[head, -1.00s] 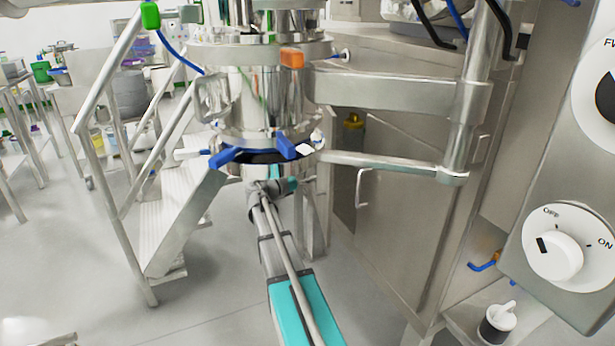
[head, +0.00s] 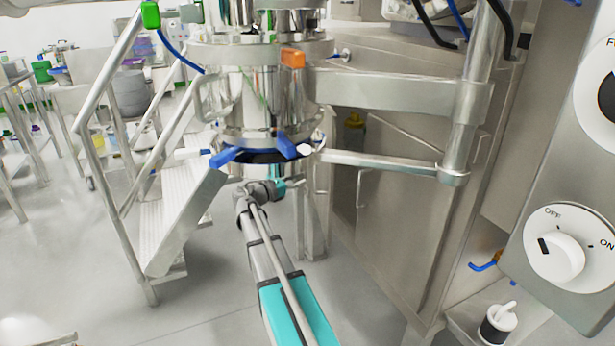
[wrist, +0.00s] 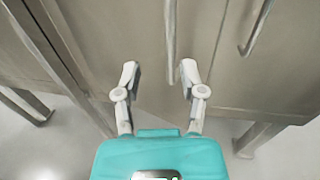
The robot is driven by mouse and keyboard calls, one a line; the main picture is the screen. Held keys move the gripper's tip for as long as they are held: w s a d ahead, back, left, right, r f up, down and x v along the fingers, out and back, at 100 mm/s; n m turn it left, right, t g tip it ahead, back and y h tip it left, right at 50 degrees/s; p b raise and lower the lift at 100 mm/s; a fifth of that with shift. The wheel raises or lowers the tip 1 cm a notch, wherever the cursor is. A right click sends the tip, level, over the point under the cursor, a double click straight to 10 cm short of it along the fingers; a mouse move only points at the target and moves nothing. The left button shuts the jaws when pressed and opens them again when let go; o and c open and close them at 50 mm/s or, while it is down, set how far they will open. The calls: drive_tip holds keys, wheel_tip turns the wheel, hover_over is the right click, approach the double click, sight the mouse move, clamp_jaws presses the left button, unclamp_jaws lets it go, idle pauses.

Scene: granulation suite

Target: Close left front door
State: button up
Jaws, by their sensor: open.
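In the wrist view my gripper (wrist: 160,73) is open and empty, its two white fingers apart. A grey metal door panel (wrist: 140,40) is in front of it, with a vertical bar handle (wrist: 170,40) just beyond the gap between the fingertips. No contact with the handle shows. A seam separates this panel from a second panel (wrist: 238,70) on the right, which has its own handle (wrist: 256,27). In the head view a steel cabinet door (head: 395,215) with a bar handle (head: 360,187) is right of my arm. My gripper is hidden there. I cannot tell whether the door is ajar.
A steel vessel (head: 262,100) with blue clamp levers (head: 290,147) and a horizontal support arm (head: 395,90) hang above my arm. Metal stairs (head: 170,210) stand left. A control panel (head: 550,170) is close on the right.

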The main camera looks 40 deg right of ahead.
drive_tip(key=a, duration=1.1)
drive_tip(key=shift+s, duration=0.3)
idle(1.0)
drive_tip(key=shift+a, duration=0.2)
idle(0.3)
drive_tip(key=a, duration=1.1)
drive_tip(key=shift+w+a, duration=0.25)
drive_tip(key=shift+a, duration=0.1)
drive_tip(key=c, duration=0.3)
drive_tip(key=shift+d+r+p, duration=0.1)
drive_tip(key=shift+d+p, duration=0.15)
drive_tip(key=shift+p, duration=0.05)
drive_tip(key=shift+c, duration=1.2)
drive_tip(key=d+m+g+y+p, duration=0.1)
drive_tip(key=d+y+p, duration=0.2)
drive_tip(key=d, duration=0.3)
drive_tip(key=d+m+g+y+p, duration=0.1)
drive_tip(key=d+m+y+p, duration=0.1)
drive_tip(key=d+p, duration=0.3)
drive_tip(key=d+r+m+g+y+p, duration=0.1)
drive_tip(key=d+m+g+y+p, duration=0.1)
drive_tip(key=d+y+p, duration=0.2)
drive_tip(key=shift+d+y+p, duration=0.3)
drive_tip(key=shift+d+p, duration=0.3)
drive_tip(key=shift+d, duration=0.9)
clamp_jaws()
drive_tip(key=shift+s+d+f+m+y, duration=0.1)
drive_tip(key=shift+d+m+y, duration=0.2)
drive_tip(key=shift+d, duration=0.15)
